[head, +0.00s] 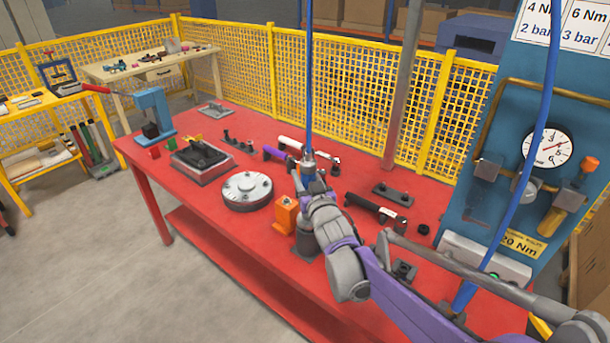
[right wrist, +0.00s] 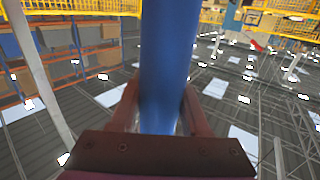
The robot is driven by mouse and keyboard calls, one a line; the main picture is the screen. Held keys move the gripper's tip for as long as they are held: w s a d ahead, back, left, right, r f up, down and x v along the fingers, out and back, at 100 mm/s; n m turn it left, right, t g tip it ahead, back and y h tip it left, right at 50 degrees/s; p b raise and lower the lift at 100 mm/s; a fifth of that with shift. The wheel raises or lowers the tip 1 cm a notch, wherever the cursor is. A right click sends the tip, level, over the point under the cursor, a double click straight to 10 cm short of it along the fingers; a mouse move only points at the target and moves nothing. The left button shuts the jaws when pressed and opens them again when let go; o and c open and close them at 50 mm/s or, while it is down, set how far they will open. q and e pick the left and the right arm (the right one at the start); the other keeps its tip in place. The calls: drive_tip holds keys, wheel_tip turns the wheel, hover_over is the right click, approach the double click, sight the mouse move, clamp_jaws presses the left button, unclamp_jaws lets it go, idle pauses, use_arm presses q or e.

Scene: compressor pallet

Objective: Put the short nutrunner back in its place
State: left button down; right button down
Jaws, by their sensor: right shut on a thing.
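My right gripper (head: 308,172) is above the red table, at the lower end of a vertical blue hose (head: 309,80). It is shut on the tool on that hose, which I take to be the short nutrunner; the grip hides most of it. In the right wrist view, the blue hose (right wrist: 168,60) rises between the two fingers. An orange block (head: 285,214) stands on the table just below and left of the gripper. A dark long tool (head: 375,207) lies to the right. My left gripper is not in view.
The red table (head: 225,228) bears a round grey flange (head: 246,190), a dark fixture (head: 201,158), a blue press (head: 154,112) and a purple-handled tool (head: 274,153). A grey post (head: 404,85) rises behind. A blue gauge panel (head: 490,205) with another blue hose (head: 534,130) stands right.

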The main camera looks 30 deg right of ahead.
drive_tip(key=shift+f+b, duration=0.45)
drive_tip(key=shift+f, duration=0.2)
drive_tip(key=shift+c, duration=1.5)
unclamp_jaws()
drive_tip(key=v, duration=1.1)
drive_tip(key=s+a+f+n+g+y+p, duration=0.1)
drive_tip(key=s+a+f+g+p, duration=0.1)
drive_tip(key=s+a+f+g, duration=0.2)
drive_tip(key=s+a+f+g+y+p, duration=0.1)
drive_tip(key=s+a+f+g, duration=0.3)
drive_tip(key=s, duration=0.6)
drive_tip(key=s+a+f+n+g+y+p, duration=0.1)
drive_tip(key=s+a+f+g+y+p, duration=0.1)
drive_tip(key=s, duration=0.5)
drive_tip(key=a+f+g+p, duration=0.1)
drive_tip(key=a+f+g, duration=0.1)
drive_tip(key=a, duration=0.1)
drive_tip(key=shift+a+n, duration=0.15)
drive_tip(key=shift+n, duration=0.15)
